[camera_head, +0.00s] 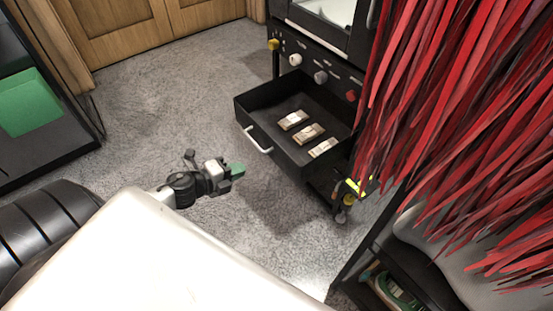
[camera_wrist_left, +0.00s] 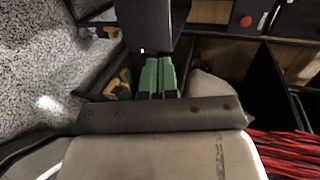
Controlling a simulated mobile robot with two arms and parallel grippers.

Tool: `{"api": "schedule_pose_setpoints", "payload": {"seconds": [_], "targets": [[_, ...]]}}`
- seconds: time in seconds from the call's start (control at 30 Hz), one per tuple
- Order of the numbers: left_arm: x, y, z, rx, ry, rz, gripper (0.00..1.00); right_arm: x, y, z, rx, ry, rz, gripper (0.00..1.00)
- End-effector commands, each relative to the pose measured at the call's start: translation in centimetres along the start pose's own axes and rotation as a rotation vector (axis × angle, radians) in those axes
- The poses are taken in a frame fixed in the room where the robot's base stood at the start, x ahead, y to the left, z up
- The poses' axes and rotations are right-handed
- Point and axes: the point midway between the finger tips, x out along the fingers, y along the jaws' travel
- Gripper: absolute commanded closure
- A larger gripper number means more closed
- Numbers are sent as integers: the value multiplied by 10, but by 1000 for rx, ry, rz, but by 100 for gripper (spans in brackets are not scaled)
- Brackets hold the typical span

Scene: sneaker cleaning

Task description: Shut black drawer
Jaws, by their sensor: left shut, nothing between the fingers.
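The black drawer (camera_head: 284,158) stands pulled out from the black cabinet in the head view. Its pale bar handle (camera_head: 258,141) is on the front panel facing my left arm. Three small tan-and-white blocks lie inside the drawer. My left gripper (camera_head: 236,170), with green fingers, is to the left of and below the drawer front, apart from it and the handle. In the left wrist view its green fingers (camera_wrist_left: 157,78) are together with nothing between them. The drawer does not clearly show in that view. My right gripper is not in view.
Red hanging strips (camera_head: 450,110) cover the right side of the head view. A row of coloured knobs (camera_head: 321,77) runs above the drawer. A dark shelf with shoes (camera_head: 398,290) is at the lower right. Grey carpet (camera_head: 170,120) lies clear left of the drawer.

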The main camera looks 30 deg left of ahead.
Motion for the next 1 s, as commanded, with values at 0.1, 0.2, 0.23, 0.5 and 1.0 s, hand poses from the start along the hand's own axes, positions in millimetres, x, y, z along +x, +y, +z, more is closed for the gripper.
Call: {"api": "schedule_pose_setpoints", "payload": {"seconds": [0.1,0.2,0.23,0.5,1.0], "targets": [[9,-2,-1,7,5,-5,100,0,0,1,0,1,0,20],[23,-2,0,8,3,-6,100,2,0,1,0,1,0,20],[28,-2,0,8,3,-5,100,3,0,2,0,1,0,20],[78,-2,0,5,2,-6,100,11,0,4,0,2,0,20],[136,-13,0,3,2,-3,100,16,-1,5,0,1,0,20]]}}
